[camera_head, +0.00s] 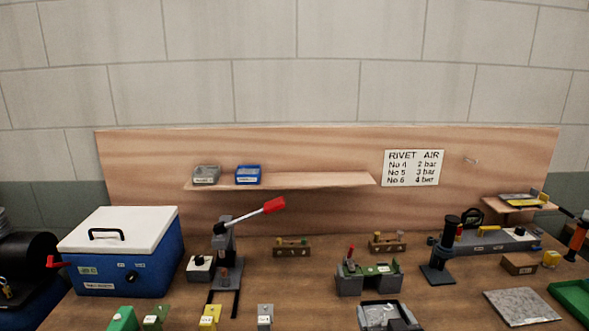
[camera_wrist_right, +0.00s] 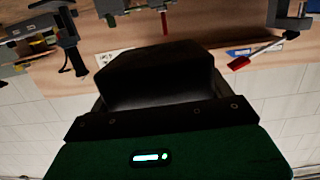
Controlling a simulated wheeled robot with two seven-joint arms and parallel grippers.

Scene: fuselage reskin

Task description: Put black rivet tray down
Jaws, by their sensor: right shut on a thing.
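The black rivet tray (camera_head: 373,314) shows at the bottom edge of the head view, right of centre, with a greyish inside. My right gripper (camera_head: 408,324) is at its right side, partly cut off by the frame edge, and is shut on it. In the right wrist view a dark block (camera_wrist_right: 160,75) fills the space ahead of the gripper's black plate; it is too dark to tell tray from fingers. Whether the tray touches the bench cannot be seen. My left gripper is not in view.
A blue cooler box (camera_head: 125,269) stands at the left of the wooden bench (camera_head: 300,276). A green-topped fixture (camera_head: 369,271) stands just behind the tray. A lever press (camera_head: 227,262), a black stand (camera_head: 440,262), a grey sheet (camera_head: 522,306) and a green tray (camera_head: 575,297) are around it.

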